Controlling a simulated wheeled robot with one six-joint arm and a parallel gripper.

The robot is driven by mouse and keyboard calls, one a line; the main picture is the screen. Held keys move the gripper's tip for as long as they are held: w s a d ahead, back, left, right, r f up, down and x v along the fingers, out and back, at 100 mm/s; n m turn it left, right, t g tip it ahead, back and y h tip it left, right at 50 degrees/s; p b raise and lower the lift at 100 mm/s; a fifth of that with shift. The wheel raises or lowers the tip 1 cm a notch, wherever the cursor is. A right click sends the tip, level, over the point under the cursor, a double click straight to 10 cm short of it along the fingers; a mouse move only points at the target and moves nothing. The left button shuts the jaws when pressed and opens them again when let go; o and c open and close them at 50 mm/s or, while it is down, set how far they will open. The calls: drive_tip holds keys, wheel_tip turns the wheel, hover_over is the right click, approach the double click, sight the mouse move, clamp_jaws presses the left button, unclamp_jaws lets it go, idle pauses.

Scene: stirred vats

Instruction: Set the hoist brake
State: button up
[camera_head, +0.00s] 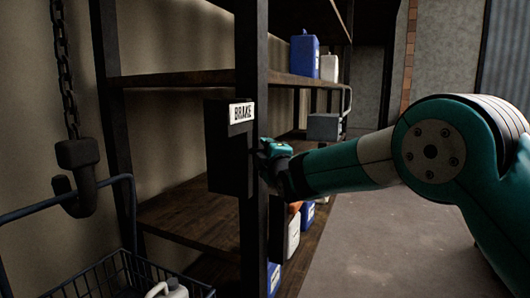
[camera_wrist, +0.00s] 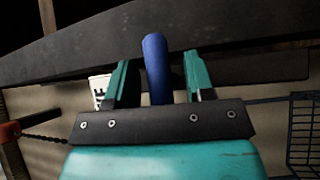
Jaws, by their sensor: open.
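The dark brake box (camera_head: 228,160) is fixed on a shelf post and bears a white "BRAKE" label (camera_head: 241,113). A white plate with dark marks, likely that label, shows in the wrist view (camera_wrist: 98,88). My gripper (camera_head: 268,150) is at the right side of the box, its fingertips partly hidden by the post. In the wrist view my gripper (camera_wrist: 160,78) is open, with a blue handle (camera_wrist: 154,62) standing between its two teal fingers. Gaps show on both sides of the handle. The handle is hidden in the head view.
A hook (camera_head: 78,175) hangs on a chain (camera_head: 65,70) at the left, by a wire basket (camera_head: 110,278) with a blue bail. Shelves (camera_head: 190,78) hold blue and white containers (camera_head: 304,54). A grey box (camera_head: 323,126) stands beyond my gripper. Floor at the right is clear.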

clamp_jaws()
drive_tip(key=m+g+h+p, duration=0.1)
drive_tip(key=m+g+p, duration=0.1)
drive_tip(key=m+p, duration=0.1)
drive_tip(key=shift+r+g, duration=0.15)
drive_tip(key=shift+g, duration=0.25)
drive_tip(key=m+g+p, duration=0.2)
drive_tip(key=g+p, duration=0.1)
drive_tip(key=p, duration=0.1)
drive_tip(key=shift+m+h, duration=0.3)
drive_tip(key=m+g+p, duration=0.2)
drive_tip(key=g+p, duration=0.2)
drive_tip(key=p, duration=0.2)
drive_tip(key=shift+r, duration=0.1)
drive_tip(key=m+g+y+p, duration=0.1)
drive_tip(key=m+g+p, duration=0.1)
drive_tip(key=p, duration=0.3)
drive_tip(key=shift+g+p, duration=0.35)
drive_tip(key=shift+g, duration=0.35)
drive_tip(key=shift+f, duration=0.25)
